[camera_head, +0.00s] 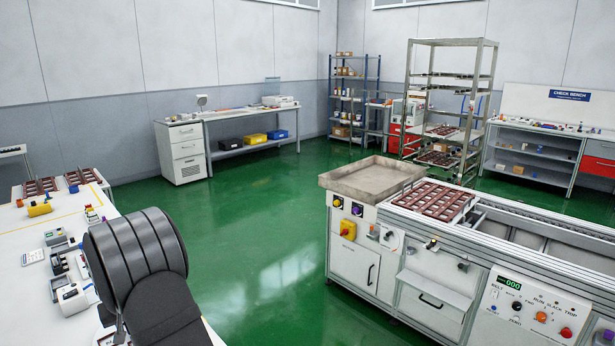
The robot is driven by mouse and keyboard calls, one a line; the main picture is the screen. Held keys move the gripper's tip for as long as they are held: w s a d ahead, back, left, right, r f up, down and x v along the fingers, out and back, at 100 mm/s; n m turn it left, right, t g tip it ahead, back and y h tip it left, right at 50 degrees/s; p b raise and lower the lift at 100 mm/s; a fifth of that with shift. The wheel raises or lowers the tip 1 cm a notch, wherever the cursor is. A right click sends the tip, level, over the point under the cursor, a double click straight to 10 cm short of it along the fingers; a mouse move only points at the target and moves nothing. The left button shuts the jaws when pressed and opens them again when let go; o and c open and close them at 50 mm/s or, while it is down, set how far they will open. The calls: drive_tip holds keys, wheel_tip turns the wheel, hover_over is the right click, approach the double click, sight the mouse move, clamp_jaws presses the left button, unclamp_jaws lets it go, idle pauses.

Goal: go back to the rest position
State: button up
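My gripper is not in view. A dark grey, ribbed, rounded part, which looks like a link of my arm, fills the lower left of the head view. It covers part of the white table (22,240) on the left. The potting conveyor (560,262) stands at the right, with a brown-red slotted tray (434,200) on its near left end. What my gripper holds, if anything, cannot be seen.
A shallow grey metal tray (372,178) sits at the conveyor's left end. Small devices and dark red racks (40,187) stand on the left table. Green floor (262,235) lies clear between table and conveyor. A metal rack (448,100) and benches stand behind.

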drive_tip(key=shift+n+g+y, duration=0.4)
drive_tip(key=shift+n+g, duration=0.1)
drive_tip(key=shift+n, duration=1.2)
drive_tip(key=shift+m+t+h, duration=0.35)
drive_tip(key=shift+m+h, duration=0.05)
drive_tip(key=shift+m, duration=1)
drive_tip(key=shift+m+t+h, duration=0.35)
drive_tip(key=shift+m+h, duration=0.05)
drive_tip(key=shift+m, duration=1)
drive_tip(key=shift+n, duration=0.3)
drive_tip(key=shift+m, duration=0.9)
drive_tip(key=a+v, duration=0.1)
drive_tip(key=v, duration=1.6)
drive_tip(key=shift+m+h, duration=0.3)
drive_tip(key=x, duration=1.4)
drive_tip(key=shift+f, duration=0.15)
